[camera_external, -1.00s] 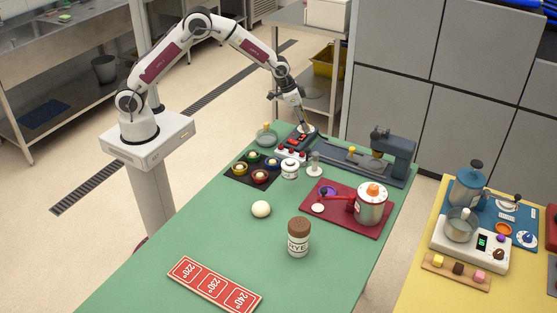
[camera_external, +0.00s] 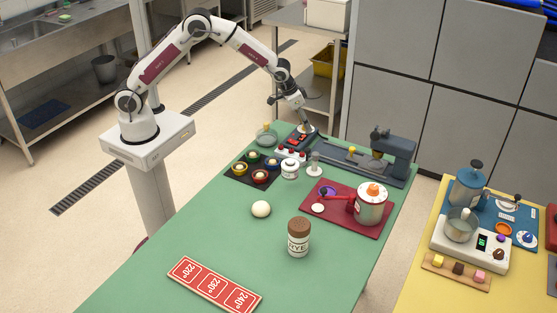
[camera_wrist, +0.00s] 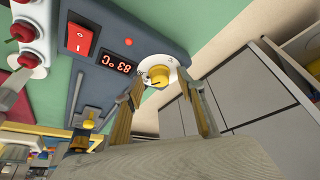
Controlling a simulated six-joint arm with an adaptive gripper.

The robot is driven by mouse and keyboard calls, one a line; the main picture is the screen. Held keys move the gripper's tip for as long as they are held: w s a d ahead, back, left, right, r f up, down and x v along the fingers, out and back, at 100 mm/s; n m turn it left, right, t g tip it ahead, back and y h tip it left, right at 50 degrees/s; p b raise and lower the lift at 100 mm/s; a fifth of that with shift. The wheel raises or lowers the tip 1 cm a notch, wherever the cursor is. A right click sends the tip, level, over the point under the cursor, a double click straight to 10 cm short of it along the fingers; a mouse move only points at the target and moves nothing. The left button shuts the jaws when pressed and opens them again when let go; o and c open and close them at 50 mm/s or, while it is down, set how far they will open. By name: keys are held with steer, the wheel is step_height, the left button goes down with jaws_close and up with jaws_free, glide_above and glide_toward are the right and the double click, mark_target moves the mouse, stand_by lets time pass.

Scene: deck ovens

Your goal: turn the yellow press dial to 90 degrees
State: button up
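The yellow dial (camera_wrist: 158,75) sits on a white round plate on a blue-grey control box (camera_wrist: 92,80) in the wrist view. A dark mark shows on its face. A red display (camera_wrist: 117,63) beside it appears upside down and seems to read 83 °C. My gripper (camera_wrist: 162,88) is open, its two fingers apart on either side of the dial, with the tips close to it. I cannot tell whether they touch it. In the external view my gripper (camera_external: 307,128) points down at the box (camera_external: 297,139), and the dial is hidden there.
A red switch (camera_wrist: 81,39) is on the same box.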

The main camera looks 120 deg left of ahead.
steer(key=shift+w+d+n+g+y, duration=0.1)
steer(key=shift+n+g+y, duration=0.2)
steer(key=shift+n, duration=0.65)
steer(key=shift+w+n+g+y, duration=0.1)
steer(key=shift+n+g, duration=0.3)
steer(key=shift+n, duration=0.55)
steer(key=shift+s+r, duration=0.1)
steer(key=shift+r, duration=0.1)
steer(key=s+d+r+m, duration=0.1)
steer(key=s+d+r, duration=0.1)
steer(key=s+d+r+m, duration=0.1)
steer(key=d+r, duration=0.1)
steer(key=shift+s+d+r+g+h, duration=0.25)
steer(key=shift+s+d+g+h, duration=0.1)
steer(key=shift+s+g+h, duration=0.05)
steer(key=s+d+r+m+h, duration=0.1)
steer(key=s+d+r+m, duration=0.2)
steer(key=s+d, duration=0.3)
steer(key=s+d+r+m, duration=0.3)
steer(key=s+d+r, duration=0.2)
steer(key=d, duration=0.6)
steer(key=shift+s+d+r+h, duration=0.4)
steer(key=shift+s, duration=0.7)
